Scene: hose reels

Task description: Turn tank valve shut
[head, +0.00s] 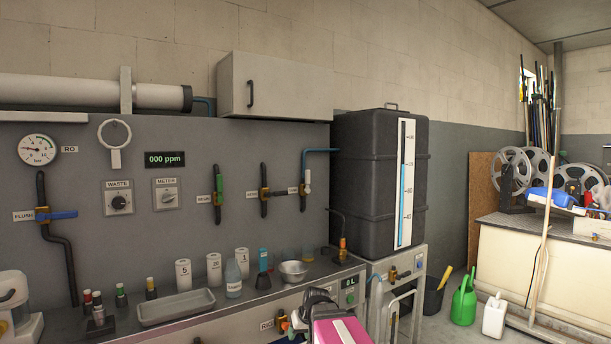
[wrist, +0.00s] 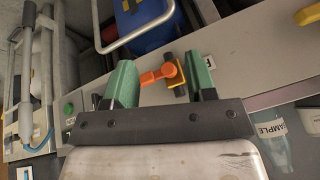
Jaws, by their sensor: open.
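In the wrist view, a valve with an orange lever (wrist: 158,76) and a yellow body (wrist: 180,88) sits on a grey panel. My gripper (wrist: 159,62) is open, its two green fingers on either side of the lever in the picture. I cannot tell whether either finger touches it. In the head view, a black tank (head: 370,190) with a blue level gauge (head: 405,185) stands right of the wall panel. A small valve (head: 342,243) shows near its lower left. My pink wrist part is at the bottom; the fingers are not clear there. No readable label names the tank valve.
A bench carries a tray (head: 177,308), white cups and a metal bowl (head: 294,271). Several wall valves include a blue-handled one (head: 62,215). In the wrist view, a bent metal bar (wrist: 135,35) and a blue container (wrist: 145,18) lie beyond the fingers.

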